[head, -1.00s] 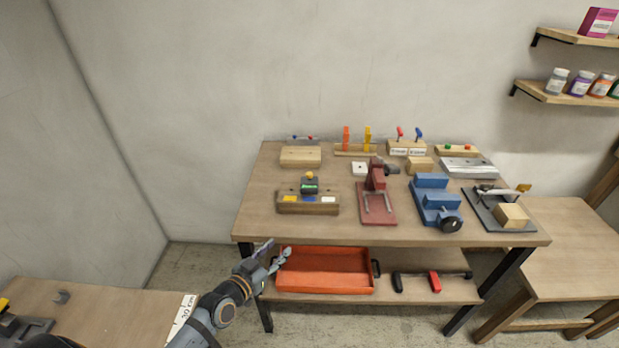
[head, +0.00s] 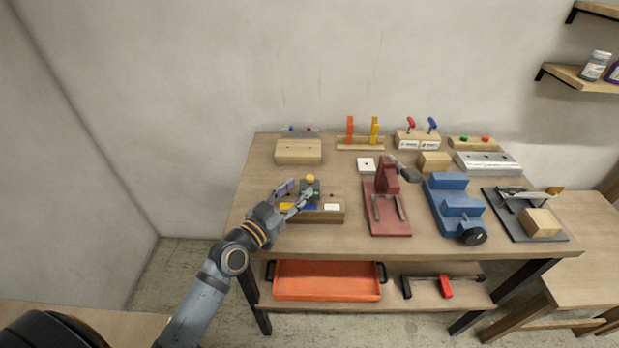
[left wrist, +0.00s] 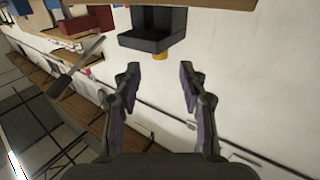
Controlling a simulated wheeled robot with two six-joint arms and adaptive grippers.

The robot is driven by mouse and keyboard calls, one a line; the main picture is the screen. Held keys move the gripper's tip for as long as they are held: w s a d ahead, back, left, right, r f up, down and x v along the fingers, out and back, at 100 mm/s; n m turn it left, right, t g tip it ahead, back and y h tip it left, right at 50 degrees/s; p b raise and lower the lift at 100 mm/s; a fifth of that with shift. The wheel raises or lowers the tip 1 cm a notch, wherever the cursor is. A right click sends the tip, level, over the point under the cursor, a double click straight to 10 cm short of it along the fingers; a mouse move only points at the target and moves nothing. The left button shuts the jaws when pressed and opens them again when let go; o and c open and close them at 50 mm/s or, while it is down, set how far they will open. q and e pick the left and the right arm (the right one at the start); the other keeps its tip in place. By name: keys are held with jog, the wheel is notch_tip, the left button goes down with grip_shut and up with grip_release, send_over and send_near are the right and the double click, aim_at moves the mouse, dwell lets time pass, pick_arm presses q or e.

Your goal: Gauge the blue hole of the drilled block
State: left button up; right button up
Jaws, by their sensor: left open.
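The drilled block (head: 330,217) is a wooden block at the front left of the table, with yellow, blue (head: 309,207) and white patches on its top. A dark gauge (head: 314,186) with a yellow knob (head: 310,178) stands on it, near the blue patch. In the left wrist view the gauge (left wrist: 153,40) appears upside down, its knob pointing down. My left gripper (head: 298,191) is open, just in front of the gauge and partly covering block and gauge. In the wrist view its fingertips (left wrist: 159,77) are apart and empty, with the gauge beyond them. The holes are hard to make out.
A plain wooden block (head: 298,152) lies behind. A red clamp stand (head: 387,218) and a blue vise (head: 452,205) stand to the right. An orange tray (head: 328,282) is on the lower shelf. Bare tabletop shows left of the drilled block.

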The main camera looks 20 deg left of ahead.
aim_at(307, 180)
pick_arm(q)
jog(key=x, duration=0.6)
jog(key=shift+p, duration=0.35)
jog(key=shift+w+d, duration=0.1)
jog(key=shift+w, duration=0.15)
jog(key=c, duration=0.7)
grip_shut()
pick_arm(e)
jog(key=shift+w+a+r, duration=0.15)
jog(key=shift+w+r, duration=0.05)
jog(key=shift+w, duration=0.35)
jog(key=shift+w+a+r, duration=0.1)
jog(key=shift+w+r, duration=0.1)
jog(key=shift+w, duration=0.3)
jog(key=shift+w, duration=0.1)
